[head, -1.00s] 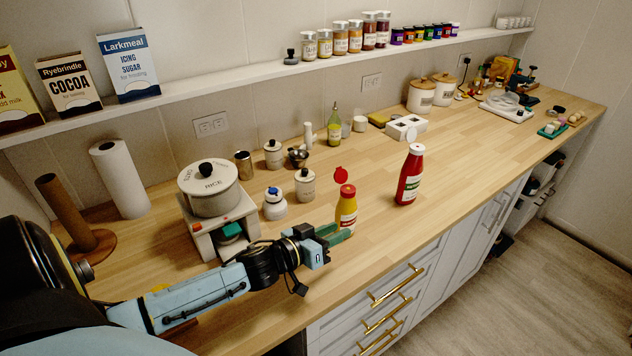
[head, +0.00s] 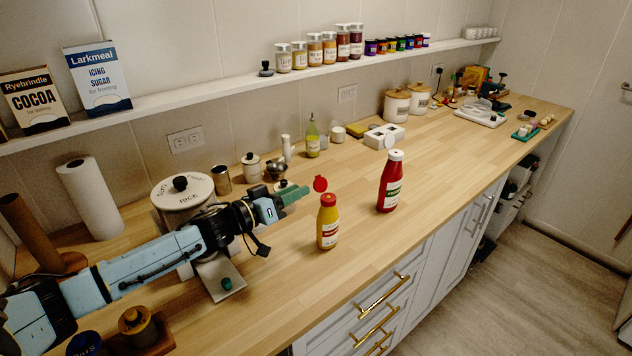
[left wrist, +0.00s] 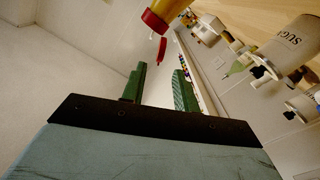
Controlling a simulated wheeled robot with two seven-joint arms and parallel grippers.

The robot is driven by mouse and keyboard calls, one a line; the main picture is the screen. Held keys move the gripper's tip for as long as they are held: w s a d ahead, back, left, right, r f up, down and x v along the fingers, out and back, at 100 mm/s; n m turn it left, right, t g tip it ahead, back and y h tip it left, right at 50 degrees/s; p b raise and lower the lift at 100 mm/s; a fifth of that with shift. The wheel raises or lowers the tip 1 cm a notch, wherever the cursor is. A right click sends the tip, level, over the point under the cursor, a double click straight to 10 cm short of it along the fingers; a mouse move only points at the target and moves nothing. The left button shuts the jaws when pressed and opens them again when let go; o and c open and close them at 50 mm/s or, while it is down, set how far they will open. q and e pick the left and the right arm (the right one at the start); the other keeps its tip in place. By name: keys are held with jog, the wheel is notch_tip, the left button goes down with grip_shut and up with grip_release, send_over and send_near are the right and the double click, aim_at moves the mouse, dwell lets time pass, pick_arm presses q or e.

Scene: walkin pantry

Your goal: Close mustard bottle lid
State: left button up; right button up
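The yellow mustard bottle (head: 328,228) stands upright near the front edge of the counter. Its red flip lid (head: 320,183) is raised, standing open above the red cap. My left gripper (head: 297,194) is just left of the bottle at about lid height, its green fingers pointing toward the lid and apart from it. In the left wrist view the fingers (left wrist: 158,84) are spread with nothing between them. The mustard bottle (left wrist: 168,12) and its red lid (left wrist: 161,48) show at the top there, beyond the fingers. My right gripper is not in view.
A red ketchup bottle (head: 390,182) stands right of the mustard.

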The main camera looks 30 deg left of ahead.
aim_at(316, 182)
pick_arm(q)
jog(key=shift+x, duration=3.35)
jog(key=shift+c, duration=0.4)
grip_shut()
